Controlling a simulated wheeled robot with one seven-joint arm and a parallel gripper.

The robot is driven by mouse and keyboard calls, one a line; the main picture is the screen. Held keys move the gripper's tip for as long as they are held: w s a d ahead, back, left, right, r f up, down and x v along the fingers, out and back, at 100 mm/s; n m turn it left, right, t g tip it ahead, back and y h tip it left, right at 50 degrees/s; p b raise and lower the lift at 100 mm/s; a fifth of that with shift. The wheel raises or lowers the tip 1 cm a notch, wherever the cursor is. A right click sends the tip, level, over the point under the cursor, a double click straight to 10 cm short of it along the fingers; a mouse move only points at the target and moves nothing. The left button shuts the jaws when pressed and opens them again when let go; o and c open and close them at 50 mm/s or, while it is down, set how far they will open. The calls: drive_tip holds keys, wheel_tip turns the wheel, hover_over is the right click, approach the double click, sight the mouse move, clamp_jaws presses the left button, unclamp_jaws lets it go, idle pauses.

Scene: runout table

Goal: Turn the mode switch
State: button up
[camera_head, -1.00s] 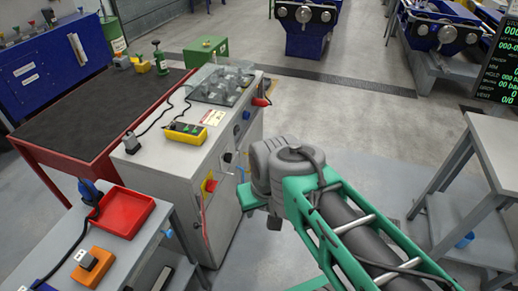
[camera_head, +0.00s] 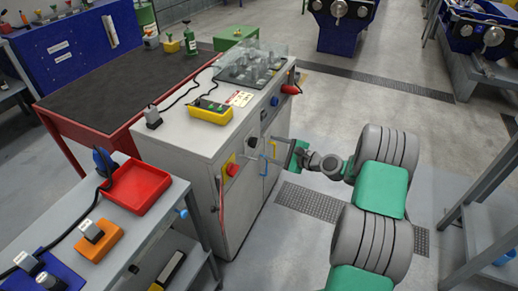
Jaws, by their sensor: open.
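The grey machine cabinet (camera_head: 205,150) stands left of my gripper. Its front panel carries a red knob on a yellow plate (camera_head: 232,168), a blue knob (camera_head: 274,101) and small dark controls (camera_head: 253,142). Which of these is the mode switch I cannot tell at this size. My gripper (camera_head: 268,156) is open, at the end of my arm coming in from the right. It is close in front of the panel, right of the small dark controls. Thin yellow and blue pieces show there. Whether it touches the panel cannot be made out.
A yellow pendant box (camera_head: 210,112) and a clear cover (camera_head: 252,66) sit on the cabinet top. A red-handled part (camera_head: 291,89) sticks out at its upper right corner. A cart with a red tray (camera_head: 138,190) stands at front left, a grey table (camera_head: 497,225) at right. Floor between is free.

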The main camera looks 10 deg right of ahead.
sight(253, 143)
drive_tip(key=x, duration=0.7)
drive_tip(key=shift+w+a, duration=0.15)
drive_tip(key=shift+w, duration=0.15)
drive_tip(key=shift+f, duration=0.15)
drive_tip(key=shift+c, duration=0.5)
clamp_jaws()
